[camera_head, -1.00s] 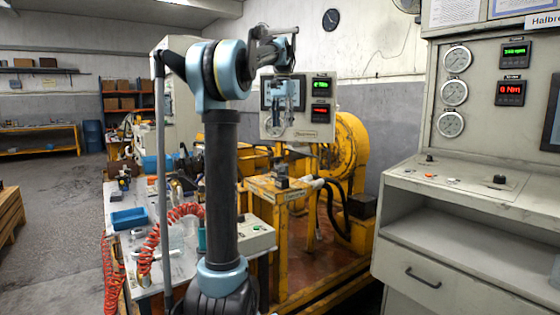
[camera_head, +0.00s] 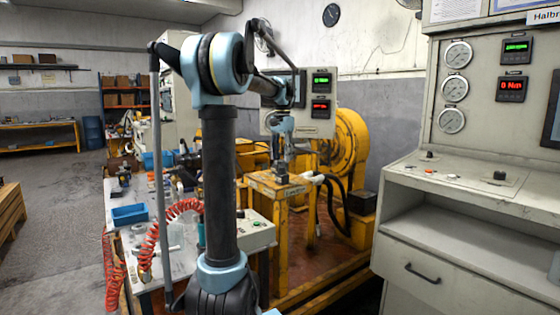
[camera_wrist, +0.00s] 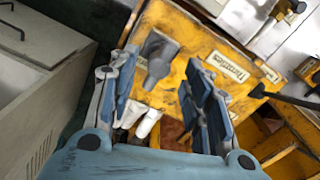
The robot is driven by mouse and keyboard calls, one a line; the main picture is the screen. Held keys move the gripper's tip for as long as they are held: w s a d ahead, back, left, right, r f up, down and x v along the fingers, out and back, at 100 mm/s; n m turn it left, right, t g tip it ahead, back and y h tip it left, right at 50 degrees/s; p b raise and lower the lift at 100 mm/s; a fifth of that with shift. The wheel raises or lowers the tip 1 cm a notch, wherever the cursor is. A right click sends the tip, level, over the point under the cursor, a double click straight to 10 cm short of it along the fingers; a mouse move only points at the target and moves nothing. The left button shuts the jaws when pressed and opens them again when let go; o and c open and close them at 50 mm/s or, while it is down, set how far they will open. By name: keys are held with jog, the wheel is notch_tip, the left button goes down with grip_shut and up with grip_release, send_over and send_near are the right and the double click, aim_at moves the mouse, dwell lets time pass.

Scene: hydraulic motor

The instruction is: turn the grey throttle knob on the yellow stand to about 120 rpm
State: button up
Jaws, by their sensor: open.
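The grey throttle knob (camera_head: 281,168) stands on top of the yellow stand (camera_head: 262,184). In the wrist view the knob (camera_wrist: 157,60) shows as a grey lever-like piece on a square base, upper left on the yellow top (camera_wrist: 190,40), near a white label (camera_wrist: 228,68). My gripper (camera_head: 284,152) hangs above the knob, fingers pointing down. In the wrist view my gripper (camera_wrist: 157,80) is open and empty, with the knob in the gap between its fingers as seen from above. Whether the fingertips reach the knob's height cannot be told.
A grey panel with green and red displays (camera_head: 321,95) stands behind the stand. The control cabinet (camera_head: 470,210) is at right, also with a green and a red display (camera_head: 516,47). White-ended hoses (camera_wrist: 146,122) lie beside the stand. A cluttered workbench (camera_head: 180,262) is at left.

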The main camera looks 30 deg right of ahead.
jog(key=shift+f, duration=1)
grip_shut()
jog(key=shift+w, duration=0.1)
dwell(0.5)
grip_release()
notch_tip(320, 180, up, 12)
dwell(0.7)
